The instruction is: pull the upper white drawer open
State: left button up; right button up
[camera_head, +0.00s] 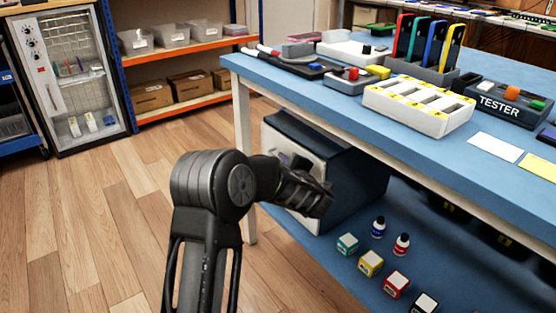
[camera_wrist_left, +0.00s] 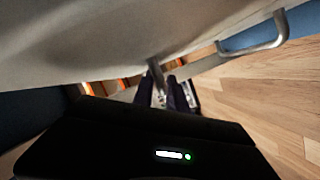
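The drawer cabinet (camera_head: 350,178) stands under the table, with a dark body and a pale front. Its pale drawer front (camera_wrist_left: 100,35) fills the top of the left wrist view. My left gripper (camera_head: 292,162) is close in front of that front, and its arm hides much of it in the head view. In the left wrist view its two dark fingers (camera_wrist_left: 164,90) stand apart, close to a metal handle (camera_wrist_left: 155,72). I cannot tell whether they touch it. A second metal handle (camera_wrist_left: 270,42) shows at the right. My right gripper is not in view.
The blue table (camera_head: 300,82) above carries trays and a tester (camera_head: 500,100). Small boxes (camera_head: 371,263) and bottles (camera_head: 401,244) stand on the lower blue shelf, right of the cabinet. The wooden floor (camera_head: 110,220) to the left is clear.

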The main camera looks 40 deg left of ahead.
pick_arm(q)
jog(key=shift+c, duration=0.6)
grip_shut()
dwell(0.8)
